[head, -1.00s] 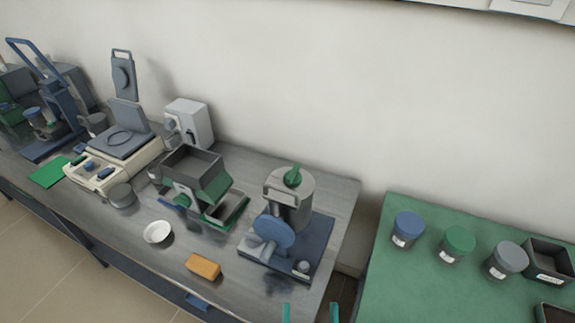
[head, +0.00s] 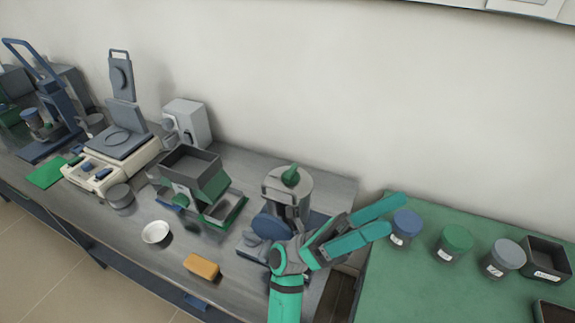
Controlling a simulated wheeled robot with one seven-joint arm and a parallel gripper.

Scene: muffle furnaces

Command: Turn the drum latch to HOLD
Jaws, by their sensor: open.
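A grey drum-like cylinder (head: 287,190) stands on a blue base near the right end of the grey bench. A green pointed knob (head: 291,175) sits on its top and may be the drum latch. No HOLD mark can be read. A blue disc (head: 270,226) is on the drum's front. My gripper (head: 396,216) is open and empty, in front of and to the right of the drum. Its fingers point right, toward the blue-lidded jar, apart from the knob. My arm hides much of the blue base.
Jars with blue (head: 407,222), green (head: 458,238) and grey (head: 508,252) lids stand on the green table (head: 415,285), beside a dark bin (head: 547,258). A hopper device (head: 195,172), white dish (head: 156,232) and orange block (head: 202,267) are left of the drum.

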